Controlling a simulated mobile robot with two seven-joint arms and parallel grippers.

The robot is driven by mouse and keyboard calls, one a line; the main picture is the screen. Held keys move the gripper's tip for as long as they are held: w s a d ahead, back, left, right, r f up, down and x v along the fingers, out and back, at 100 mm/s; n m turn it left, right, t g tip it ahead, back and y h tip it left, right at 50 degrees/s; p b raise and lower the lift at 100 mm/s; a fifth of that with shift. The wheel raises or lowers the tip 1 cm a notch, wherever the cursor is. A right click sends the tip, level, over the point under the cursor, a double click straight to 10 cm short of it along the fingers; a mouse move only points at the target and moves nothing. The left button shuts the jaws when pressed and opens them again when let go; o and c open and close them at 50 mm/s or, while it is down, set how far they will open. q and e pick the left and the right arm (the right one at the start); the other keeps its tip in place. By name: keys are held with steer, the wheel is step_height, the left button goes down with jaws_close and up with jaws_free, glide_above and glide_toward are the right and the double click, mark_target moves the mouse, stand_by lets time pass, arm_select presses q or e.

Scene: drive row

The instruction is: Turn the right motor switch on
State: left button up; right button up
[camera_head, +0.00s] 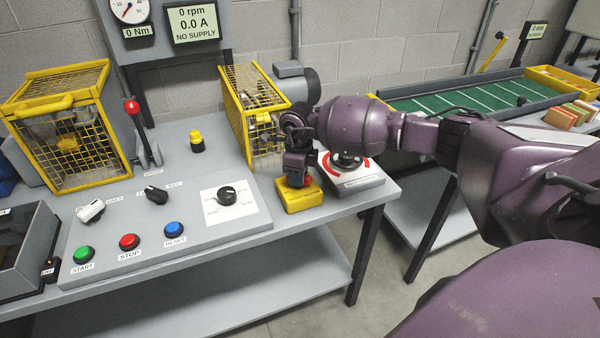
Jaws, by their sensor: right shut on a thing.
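My right gripper (298,179) comes in from the right and points down at a small yellow box (304,199) on the front right of the grey bench. It is shut on a part on top of this box, which looks like the right motor switch. The fingers hide that part, so I cannot tell which way it is turned. My left gripper is not in view. The display (194,21) at the back reads 0 rpm, 0.0 A and NO SUPPLY.
A grey unit with a black dial (346,160) stands close to the right of the yellow box. A yellow mesh guard (240,100) and a motor (298,88) stand behind. The control panel (100,240) with knobs and coloured buttons lies to the left. Floor shows beyond the bench's right edge.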

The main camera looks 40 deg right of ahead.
steer(key=m+p, duration=0.1)
steer(key=m, duration=0.1)
steer(key=shift+r+m, duration=0.15)
steer(key=shift+m, duration=0.25)
steer(key=shift+m+p, duration=0.5)
steer(key=shift+m, duration=0.4)
steer(key=shift+m+p, duration=0.6)
steer(key=shift+m, duration=0.6)
steer(key=shift+m+p, duration=0.35)
steer(key=shift+m, duration=0.35)
steer(key=shift+f+m+p, duration=0.2)
steer(key=shift+m+p, duration=0.2)
steer(key=shift+m, duration=0.5)
steer(key=o, duration=0.9)
